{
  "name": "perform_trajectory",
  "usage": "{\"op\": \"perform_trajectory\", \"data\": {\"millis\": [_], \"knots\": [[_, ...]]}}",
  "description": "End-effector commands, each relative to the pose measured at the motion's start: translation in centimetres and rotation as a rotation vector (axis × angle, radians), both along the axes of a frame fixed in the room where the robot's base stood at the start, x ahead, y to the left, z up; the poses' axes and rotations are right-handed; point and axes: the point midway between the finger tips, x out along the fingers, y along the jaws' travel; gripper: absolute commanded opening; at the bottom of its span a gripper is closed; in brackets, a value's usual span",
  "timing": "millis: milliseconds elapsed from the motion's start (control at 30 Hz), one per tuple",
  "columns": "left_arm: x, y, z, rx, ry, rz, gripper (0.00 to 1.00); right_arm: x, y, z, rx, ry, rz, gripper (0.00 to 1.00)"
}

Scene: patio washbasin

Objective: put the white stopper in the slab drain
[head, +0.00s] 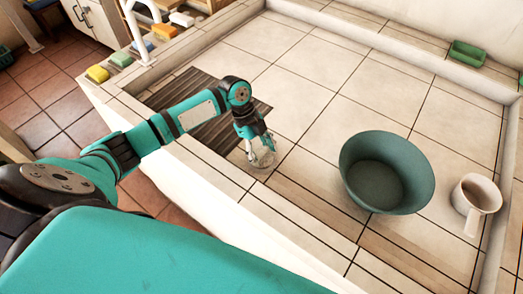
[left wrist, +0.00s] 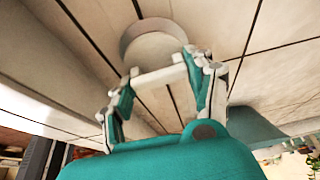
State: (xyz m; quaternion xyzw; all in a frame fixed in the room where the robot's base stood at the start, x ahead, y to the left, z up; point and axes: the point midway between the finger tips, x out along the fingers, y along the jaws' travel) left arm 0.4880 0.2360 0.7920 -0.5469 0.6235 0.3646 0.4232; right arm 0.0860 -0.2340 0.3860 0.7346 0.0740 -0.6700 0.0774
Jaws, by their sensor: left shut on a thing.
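My left gripper (head: 262,157) reaches down over the tiled slab in the head view, close to its near edge. In the left wrist view my left gripper (left wrist: 163,80) is shut on the white stopper (left wrist: 158,78), which shows as a pale block between the fingertips. The slab drain (left wrist: 152,40) is a round recess just beyond the stopper there. In the head view the drain (head: 243,160) is partly hidden by the fingers. The stopper looks beside or above the drain; I cannot tell the gap. My right gripper is not in view.
A teal bowl (head: 385,172) and a white mug (head: 475,203) stand to the right. A dark slatted mat (head: 195,100) lies behind my left forearm. Several sponges and a white tap (head: 130,22) line the left ledge. A green dish (head: 466,53) sits far right. The slab's middle is clear.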

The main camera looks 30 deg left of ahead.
Motion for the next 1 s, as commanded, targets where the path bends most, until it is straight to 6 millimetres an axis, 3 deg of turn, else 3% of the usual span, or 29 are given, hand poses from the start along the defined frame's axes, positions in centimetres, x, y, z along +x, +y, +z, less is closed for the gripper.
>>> {"op": "perform_trajectory", "data": {"millis": [833,867,933,1000], "knots": [[0.0,0.0,-1.6,0.000,0.001,0.000,0.19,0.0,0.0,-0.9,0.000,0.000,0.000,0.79],[0.0,0.0,-1.5,0.000,0.000,0.000,0.57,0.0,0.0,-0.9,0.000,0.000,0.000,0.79],[0.0,0.0,-1.5,0.000,0.000,0.000,0.66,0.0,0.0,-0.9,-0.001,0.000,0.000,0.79],[0.0,0.0,-1.5,0.000,0.001,0.000,0.66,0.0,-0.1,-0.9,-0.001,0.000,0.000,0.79]]}}
